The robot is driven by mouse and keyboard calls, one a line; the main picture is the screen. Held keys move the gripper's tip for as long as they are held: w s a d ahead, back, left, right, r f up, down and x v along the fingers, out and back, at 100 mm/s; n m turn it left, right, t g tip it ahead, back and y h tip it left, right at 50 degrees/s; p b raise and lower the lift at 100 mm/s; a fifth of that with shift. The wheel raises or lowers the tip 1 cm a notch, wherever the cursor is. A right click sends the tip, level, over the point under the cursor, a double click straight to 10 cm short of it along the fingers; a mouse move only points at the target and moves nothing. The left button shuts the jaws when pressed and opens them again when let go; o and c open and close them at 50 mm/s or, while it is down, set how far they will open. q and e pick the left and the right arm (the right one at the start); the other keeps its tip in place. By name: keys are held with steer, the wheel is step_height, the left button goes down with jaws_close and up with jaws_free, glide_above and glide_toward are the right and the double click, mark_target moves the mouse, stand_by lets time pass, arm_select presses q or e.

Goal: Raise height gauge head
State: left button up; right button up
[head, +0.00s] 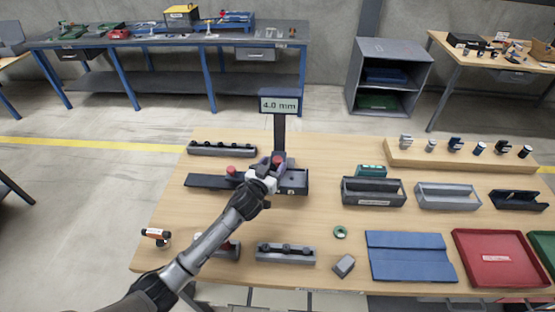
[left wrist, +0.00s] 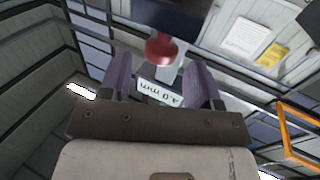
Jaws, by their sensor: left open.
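The height gauge stands on the wooden table, with a dark column (head: 279,135) and a display (head: 280,104) reading 4.0 mm. Its dark base (head: 205,182) lies below, partly hidden by my left arm. My left gripper (head: 272,166) is at the gauge's column, with a red knob (head: 278,159) at its fingertips. In the left wrist view the open fingers (left wrist: 160,80) stand apart, and the red knob (left wrist: 161,50) shows above the gap between them. I cannot tell whether they touch it. The display (left wrist: 158,92) shows upside down there. The gauge head is largely hidden by my gripper.
Another red knob (head: 231,170) is left of my gripper. A dark rack (head: 222,149) lies behind, and grey bins (head: 373,191) stand to the right. A blue mat (head: 410,257) and red tray (head: 500,258) lie at the front right. An orange-handled tool (head: 156,234) is front left.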

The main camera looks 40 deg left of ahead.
mark_target(275, 162)
arm_select(q)
steer(key=shift+x, duration=1.8)
steer(key=shift+c, duration=0.3)
